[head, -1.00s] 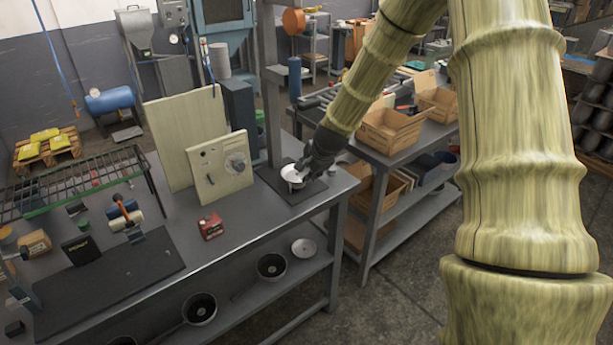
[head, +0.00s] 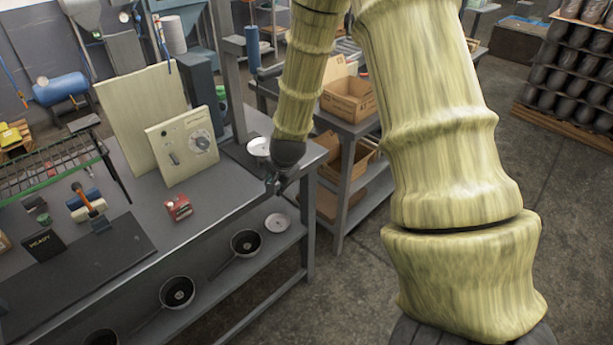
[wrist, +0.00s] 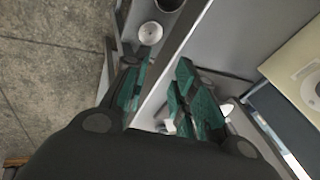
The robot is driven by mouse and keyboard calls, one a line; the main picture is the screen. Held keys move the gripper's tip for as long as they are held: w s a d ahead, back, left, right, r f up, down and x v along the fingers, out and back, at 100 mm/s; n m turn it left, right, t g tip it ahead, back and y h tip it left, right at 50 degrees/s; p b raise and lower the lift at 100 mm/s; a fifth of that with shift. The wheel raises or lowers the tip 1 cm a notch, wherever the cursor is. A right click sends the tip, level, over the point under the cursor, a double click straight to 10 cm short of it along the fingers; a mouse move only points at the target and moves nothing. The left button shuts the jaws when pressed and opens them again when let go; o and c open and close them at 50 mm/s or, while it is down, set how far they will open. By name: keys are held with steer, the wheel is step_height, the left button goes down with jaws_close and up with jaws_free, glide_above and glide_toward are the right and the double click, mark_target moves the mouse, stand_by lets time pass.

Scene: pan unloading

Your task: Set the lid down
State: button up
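A pale round lid-like disc (head: 278,222) with a small dark centre lies flat on the lower shelf of the workbench. It also shows in the wrist view (wrist: 150,33). A white round dish-like thing (head: 258,147) sits on a dark mat at the right end of the bench top; I cannot tell whether it is a lid or a pan. My gripper (head: 275,186) is at the bench's front edge, in front of and apart from that white thing. In the wrist view its green-padded fingers (wrist: 158,92) stand apart with nothing seen held between them.
Dark pans, including one near the disc (head: 246,243) and another (head: 177,291), stand on the lower shelf. A control panel (head: 184,147) and a red box (head: 178,207) stand on the bench top.

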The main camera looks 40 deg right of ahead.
steer(key=s+a+f+n+g, duration=0.1)
steer(key=s+a+f+n, duration=0.35)
steer(key=s+f, duration=0.4)
steer(key=s+a+f+n+g, duration=0.25)
steer(key=s+a+f, duration=0.25)
steer(key=s+f, duration=0.3)
steer(key=s+a+f+n+g, duration=0.1)
steer(key=s+a+f+n, duration=0.3)
steer(key=s, duration=0.5)
steer(key=s+a+f+n+y, duration=0.1)
steer(key=s+a+f+n, duration=0.3)
steer(key=s, duration=0.6)
steer(key=shift+s+a+f+g, duration=0.25)
steer(key=shift+a+f+g, duration=0.1)
steer(key=shift+a+f, duration=0.55)
